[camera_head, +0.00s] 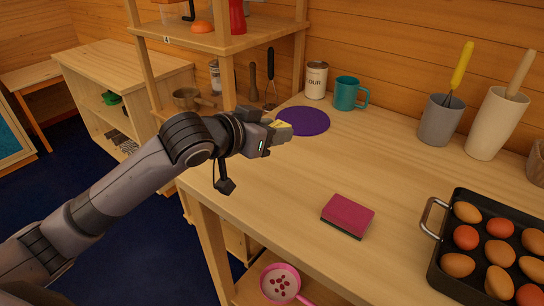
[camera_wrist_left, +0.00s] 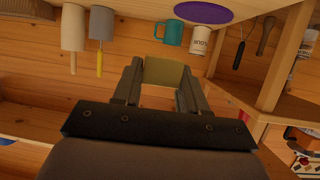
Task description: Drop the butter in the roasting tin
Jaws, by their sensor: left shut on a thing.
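The butter (camera_wrist_left: 163,72) is a small yellowish block held between the two fingers of my left gripper (camera_wrist_left: 160,88) in the left wrist view. In the head view my left gripper (camera_head: 279,131) is over the far left part of the worktop, in front of the purple disc, and only a bit of yellow shows at its tips. The roasting tin (camera_head: 441,243) is dark with a metal handle at its left. It stands at the right of the worktop, well apart from my gripper, with several brown and orange eggs in it. My right gripper is out of view.
A pink sponge (camera_head: 348,214) lies mid-worktop, between my gripper and the tin. A purple disc (camera_head: 306,121), flour can (camera_head: 316,80), teal mug (camera_head: 349,93), grey pot (camera_head: 438,121) and white vase (camera_head: 495,125) stand along the back. The wood around the sponge is clear.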

